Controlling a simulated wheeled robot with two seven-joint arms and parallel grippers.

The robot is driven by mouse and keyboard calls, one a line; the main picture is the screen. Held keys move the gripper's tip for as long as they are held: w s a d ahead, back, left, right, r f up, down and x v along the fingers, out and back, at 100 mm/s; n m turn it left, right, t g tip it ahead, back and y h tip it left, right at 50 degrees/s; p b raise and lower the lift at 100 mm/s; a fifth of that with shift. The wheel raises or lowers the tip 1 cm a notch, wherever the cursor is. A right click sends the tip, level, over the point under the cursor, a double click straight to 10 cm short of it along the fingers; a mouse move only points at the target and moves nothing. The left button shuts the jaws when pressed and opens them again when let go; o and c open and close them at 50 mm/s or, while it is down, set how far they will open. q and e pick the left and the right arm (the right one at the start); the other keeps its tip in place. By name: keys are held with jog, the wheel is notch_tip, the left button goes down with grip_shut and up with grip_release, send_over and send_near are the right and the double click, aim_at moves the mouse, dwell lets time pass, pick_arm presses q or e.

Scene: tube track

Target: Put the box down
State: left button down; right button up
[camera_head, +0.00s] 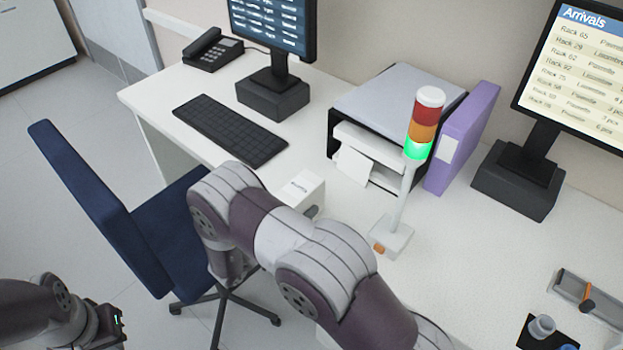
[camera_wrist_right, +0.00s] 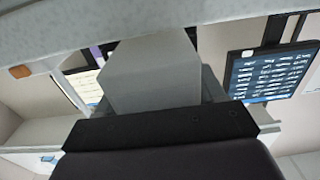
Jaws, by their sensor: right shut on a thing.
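A small white box (camera_head: 303,187) with a printed label on top is at the desk's front side, behind my right arm in the head view. My right gripper (camera_head: 311,211) is shut on the box; the arm hides most of the fingers and the box's lower part. In the right wrist view, the box (camera_wrist_right: 150,75) fills the middle, close in front of the dark gripper body. I cannot tell whether the box touches the desk. My left gripper (camera_head: 112,328) is low at the left, away from the desk, and its jaws are not clear.
The white desk (camera_head: 340,82) holds a keyboard (camera_head: 230,130), a phone (camera_head: 212,49), a paper tray unit (camera_head: 392,110), a purple binder (camera_head: 462,135), a signal light (camera_head: 404,190) lit green and two monitors. A blue chair (camera_head: 165,235) stands at the front. Bare desk lies between keyboard and tray unit.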

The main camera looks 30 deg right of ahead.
aim_at(319, 186)
jog(key=x, duration=0.2)
jog(key=shift+w+d+r, duration=0.1)
jog(key=shift+d+r, duration=0.05)
jog(key=shift+d, duration=0.2)
jog(key=p+x, duration=0.2)
jog(key=x, duration=0.3)
jog(key=shift+w+d, duration=0.1)
jog(key=shift+d, duration=0.05)
jog(key=shift+f, duration=0.4)
jog(key=shift+f, duration=0.25)
jog(key=o, duration=1.1)
jog(key=shift+r, duration=0.1)
